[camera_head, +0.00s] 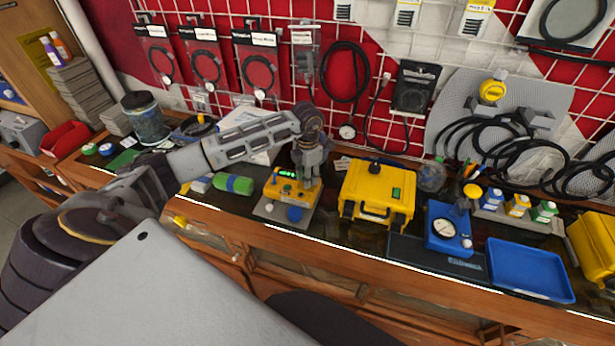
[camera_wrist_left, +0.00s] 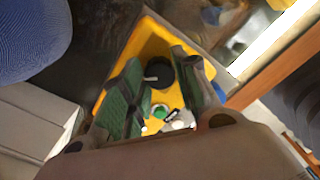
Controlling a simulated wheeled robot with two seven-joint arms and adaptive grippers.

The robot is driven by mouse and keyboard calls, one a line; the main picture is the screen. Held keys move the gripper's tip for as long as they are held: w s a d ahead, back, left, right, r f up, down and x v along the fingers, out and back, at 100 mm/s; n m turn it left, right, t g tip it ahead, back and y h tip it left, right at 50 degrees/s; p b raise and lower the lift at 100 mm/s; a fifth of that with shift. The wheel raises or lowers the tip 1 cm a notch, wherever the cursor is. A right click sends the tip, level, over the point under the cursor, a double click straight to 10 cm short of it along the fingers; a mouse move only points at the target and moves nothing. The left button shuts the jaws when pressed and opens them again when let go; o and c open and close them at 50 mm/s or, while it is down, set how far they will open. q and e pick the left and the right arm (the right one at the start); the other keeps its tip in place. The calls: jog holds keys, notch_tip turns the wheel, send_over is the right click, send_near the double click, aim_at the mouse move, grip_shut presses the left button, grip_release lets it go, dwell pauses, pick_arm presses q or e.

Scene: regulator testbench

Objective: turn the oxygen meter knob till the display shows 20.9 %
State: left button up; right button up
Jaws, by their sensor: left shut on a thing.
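A yellow meter (camera_head: 282,195) with a small lit green display (camera_head: 287,173) sits on a grey plate on the bench. The display's digits are too small to read. My left gripper (camera_head: 308,180) reaches down onto the meter's right side. In the left wrist view, the gripper's green-padded fingers (camera_wrist_left: 157,80) stand on either side of a black knob (camera_wrist_left: 160,72) on the yellow meter body (camera_wrist_left: 150,42), shut on it. In the head view, the fingers hide the knob. My right gripper is not in view.
A yellow case (camera_head: 378,190) stands just right of the meter, with a blue gauge box (camera_head: 446,228) and blue tray (camera_head: 530,268) farther right. A green cylinder (camera_head: 234,184) lies to the left. Cables hang on the red-and-white wall behind.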

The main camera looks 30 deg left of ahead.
pick_arm(q)
jog(key=o, duration=1)
jog(key=shift+r, duration=0.15)
jog(key=shift+r, duration=5.85)
